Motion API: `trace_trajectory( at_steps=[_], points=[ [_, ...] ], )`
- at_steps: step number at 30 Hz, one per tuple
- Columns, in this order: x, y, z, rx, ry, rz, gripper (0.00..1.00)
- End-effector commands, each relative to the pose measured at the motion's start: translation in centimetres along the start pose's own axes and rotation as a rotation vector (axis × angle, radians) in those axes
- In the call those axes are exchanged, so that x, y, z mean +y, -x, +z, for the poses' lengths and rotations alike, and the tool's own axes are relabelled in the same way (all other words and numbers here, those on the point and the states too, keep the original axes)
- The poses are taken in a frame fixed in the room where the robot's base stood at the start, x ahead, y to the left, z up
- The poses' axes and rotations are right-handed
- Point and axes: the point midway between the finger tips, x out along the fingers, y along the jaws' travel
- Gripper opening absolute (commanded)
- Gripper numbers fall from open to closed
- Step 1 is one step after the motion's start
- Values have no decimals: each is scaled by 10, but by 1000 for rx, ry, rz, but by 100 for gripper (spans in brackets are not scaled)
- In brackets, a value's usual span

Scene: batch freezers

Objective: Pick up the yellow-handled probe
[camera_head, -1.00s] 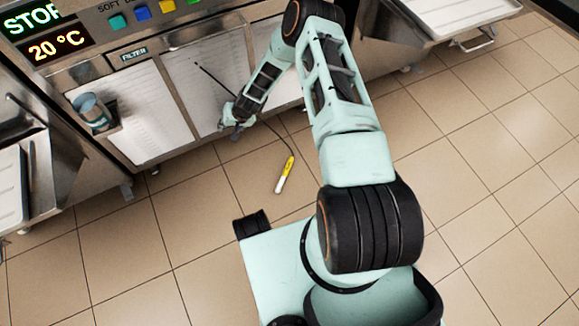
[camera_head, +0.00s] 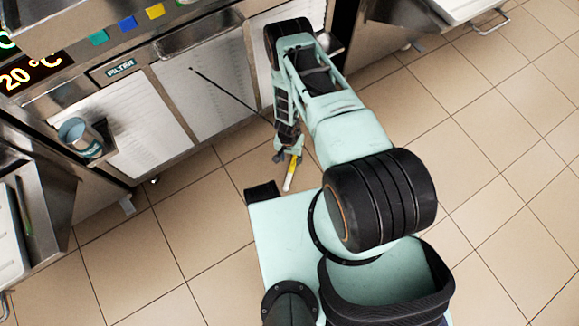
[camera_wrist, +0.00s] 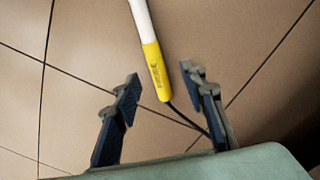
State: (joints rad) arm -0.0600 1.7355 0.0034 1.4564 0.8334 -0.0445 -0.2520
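The cable end of the yellow handle lies between the fingertips in the picture, with a gap on both sides. The white end points up and away. I cannot tell whether the probe hangs or rests on the floor.
The dark cable (camera_head: 230,96) runs across the front panel of the freezer towards my gripper. The freezer has a lit display (camera_head: 30,74) and coloured buttons. The tiled floor (camera_head: 480,150) is clear on the right.

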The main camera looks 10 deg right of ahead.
Motion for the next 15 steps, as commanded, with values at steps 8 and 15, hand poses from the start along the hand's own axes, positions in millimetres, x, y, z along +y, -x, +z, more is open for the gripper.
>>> trace_trajectory(
  at_steps=[8,15],
  points=[
    [2,-21,1,0,0,-1,38],
    [7,-57,3,1,3,-1,38]
  ],
)
